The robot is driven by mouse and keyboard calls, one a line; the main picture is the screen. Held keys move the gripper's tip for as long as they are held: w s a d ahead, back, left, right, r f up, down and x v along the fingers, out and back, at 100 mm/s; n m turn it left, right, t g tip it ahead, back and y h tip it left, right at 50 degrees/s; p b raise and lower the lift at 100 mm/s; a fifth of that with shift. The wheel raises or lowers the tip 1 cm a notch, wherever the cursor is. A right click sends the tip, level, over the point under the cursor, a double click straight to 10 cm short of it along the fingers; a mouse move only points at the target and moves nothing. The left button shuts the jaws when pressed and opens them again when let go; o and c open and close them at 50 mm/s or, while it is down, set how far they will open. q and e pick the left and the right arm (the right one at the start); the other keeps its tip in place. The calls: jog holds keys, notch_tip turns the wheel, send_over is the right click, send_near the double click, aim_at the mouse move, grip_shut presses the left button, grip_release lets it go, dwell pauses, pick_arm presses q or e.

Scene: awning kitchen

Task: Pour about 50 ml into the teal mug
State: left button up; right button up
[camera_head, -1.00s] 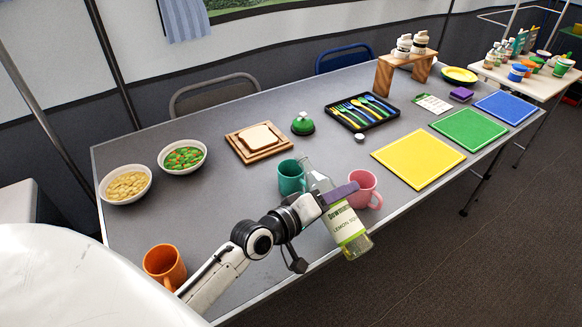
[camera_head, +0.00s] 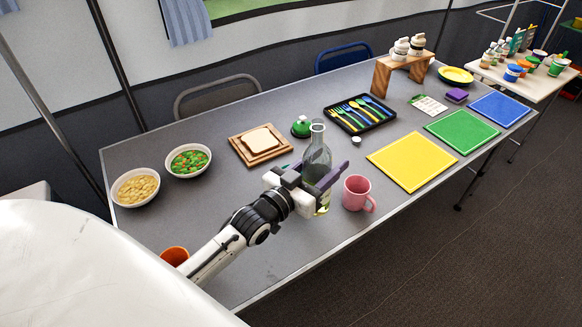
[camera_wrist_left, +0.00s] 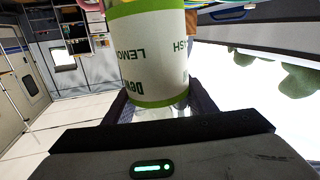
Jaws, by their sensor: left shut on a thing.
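My left gripper (camera_head: 320,178) is shut on a clear glass bottle (camera_head: 317,155), which stands close to upright with its open neck up. In the left wrist view the bottle's white and green lemon squash label (camera_wrist_left: 148,55) fills the space between the fingers. In the head view the label is mostly behind the gripper. The teal mug is almost wholly hidden behind the bottle and gripper, so its contents cannot be seen. My right gripper is not in view.
A pink mug (camera_head: 356,192) stands close to the right of the gripper. An orange mug (camera_head: 174,255) is partly hidden at the front left. A bread board (camera_head: 262,154), a green-domed item (camera_head: 301,127) and a cutlery tray (camera_head: 359,115) lie behind. A yellow mat (camera_head: 411,161) is at right.

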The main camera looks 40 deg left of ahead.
aim_at(326, 150)
pick_arm(q)
jog(key=shift+w+a+r+m, duration=0.15)
jog(key=shift+r+m, duration=0.1)
jog(key=shift+r, duration=0.65)
jog(key=shift+a+r+m, duration=0.1)
jog(key=shift+r+m, duration=0.15)
jog(key=shift+r, duration=0.65)
dwell(1.5)
